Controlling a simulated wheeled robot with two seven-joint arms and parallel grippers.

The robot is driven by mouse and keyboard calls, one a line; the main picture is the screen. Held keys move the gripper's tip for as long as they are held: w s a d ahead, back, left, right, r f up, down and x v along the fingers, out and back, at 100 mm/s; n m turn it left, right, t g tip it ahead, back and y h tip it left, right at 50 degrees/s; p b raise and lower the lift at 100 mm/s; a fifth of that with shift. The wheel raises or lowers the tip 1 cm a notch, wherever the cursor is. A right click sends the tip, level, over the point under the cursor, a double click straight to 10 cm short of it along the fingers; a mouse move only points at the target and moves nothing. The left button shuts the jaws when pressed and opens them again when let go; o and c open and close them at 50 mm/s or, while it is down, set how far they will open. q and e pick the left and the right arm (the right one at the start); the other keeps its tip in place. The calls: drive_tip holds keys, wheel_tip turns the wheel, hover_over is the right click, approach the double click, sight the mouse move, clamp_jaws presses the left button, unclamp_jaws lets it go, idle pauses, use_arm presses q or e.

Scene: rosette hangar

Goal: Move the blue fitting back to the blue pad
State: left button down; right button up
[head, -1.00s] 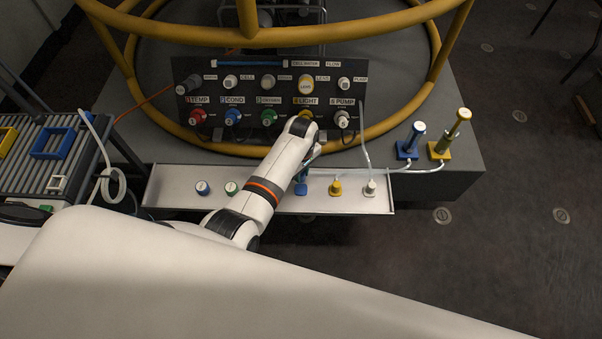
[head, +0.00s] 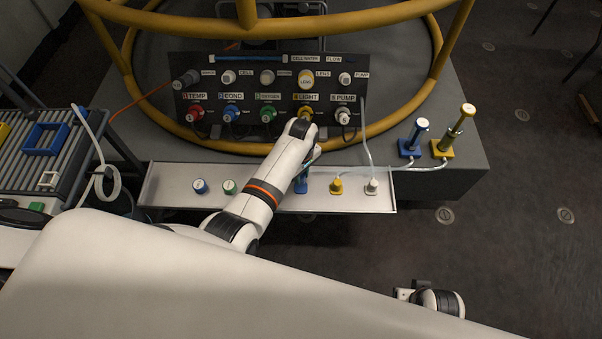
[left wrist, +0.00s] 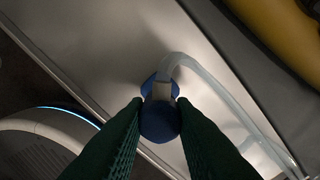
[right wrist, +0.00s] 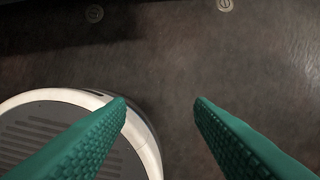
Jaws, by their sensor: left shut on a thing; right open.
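The blue fitting (left wrist: 160,121), with a clear hose attached, is between the fingers of my left gripper (left wrist: 157,104), which is shut on it. Some blue, probably the blue pad (left wrist: 149,86), shows just behind the fitting above the tray; I cannot tell whether they touch. In the head view the blue fitting (head: 302,184) shows at the tray, beside my left forearm, and the wrist hides most of the left gripper. My right gripper (right wrist: 160,102) is open and empty above the dark floor.
The pale tray (head: 270,204) also holds a yellow fitting (head: 337,186), a white fitting (head: 372,186) and two round caps at left. The labelled connector panel (head: 248,98) stands behind, under a yellow rail. Blue and yellow hand pumps (head: 413,140) stand at right with hoses.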

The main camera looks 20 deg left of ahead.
use_arm(q)
drive_tip(key=shift+f+b, duration=1.35)
drive_tip(key=shift+b, duration=0.05)
drive_tip(key=shift+f+b, duration=0.25)
drive_tip(key=shift+b, duration=0.05)
use_arm(e)
drive_tip(key=w+v, duration=0.1)
drive_tip(key=v, duration=1.1)
drive_tip(key=shift+w+r+t, duration=0.2)
drive_tip(key=shift+r+t, duration=0.2)
drive_tip(key=shift+r, duration=0.05)
drive_tip(key=shift+d, duration=0.1)
use_arm(q)
drive_tip(key=shift+p, duration=0.35)
use_arm(e)
drive_tip(key=x, duration=0.2)
drive_tip(key=shift+w+f, duration=0.15)
drive_tip(key=shift+w, duration=0.15)
drive_tip(key=shift+s, duration=0.2)
